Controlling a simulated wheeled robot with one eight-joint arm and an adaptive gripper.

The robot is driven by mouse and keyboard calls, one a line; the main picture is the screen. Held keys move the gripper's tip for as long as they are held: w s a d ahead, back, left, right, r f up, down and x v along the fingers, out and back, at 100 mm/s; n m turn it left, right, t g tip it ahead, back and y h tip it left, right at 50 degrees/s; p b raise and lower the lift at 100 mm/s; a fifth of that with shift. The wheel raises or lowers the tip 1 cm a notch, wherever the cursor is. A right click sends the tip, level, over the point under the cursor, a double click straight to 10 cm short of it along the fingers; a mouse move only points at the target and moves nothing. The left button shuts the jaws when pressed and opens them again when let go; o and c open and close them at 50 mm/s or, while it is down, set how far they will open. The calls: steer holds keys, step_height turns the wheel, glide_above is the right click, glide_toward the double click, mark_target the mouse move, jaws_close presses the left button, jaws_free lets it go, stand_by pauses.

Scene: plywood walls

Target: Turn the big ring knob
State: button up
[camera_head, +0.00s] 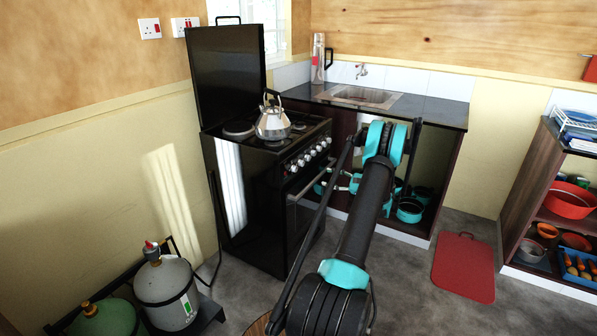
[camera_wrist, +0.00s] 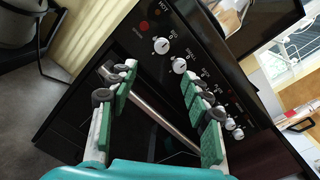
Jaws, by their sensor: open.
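The black stove (camera_head: 262,200) stands against the left wall with a row of pale knobs (camera_head: 308,156) along its front panel. In the wrist view, two white knobs (camera_wrist: 161,45) and (camera_wrist: 180,65) show clearly beyond my fingertips. In the head view my arm reaches toward the stove and mostly hides the gripper.
A silver kettle (camera_head: 272,122) stands on the hob. The oven door handle (camera_wrist: 150,112) runs between my fingers in the wrist view. Gas bottles (camera_head: 165,290) stand at lower left. A sink counter (camera_head: 440,110) stands right of the stove, and a red board (camera_head: 464,268) lies on the floor.

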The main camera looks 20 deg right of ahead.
mark_target(296, 169)
steer(key=x, duration=1.6)
steer(key=shift+w+d, duration=0.1)
steer(key=shift+w, duration=0.3)
steer(key=shift+c, duration=0.4)
jaws_close()
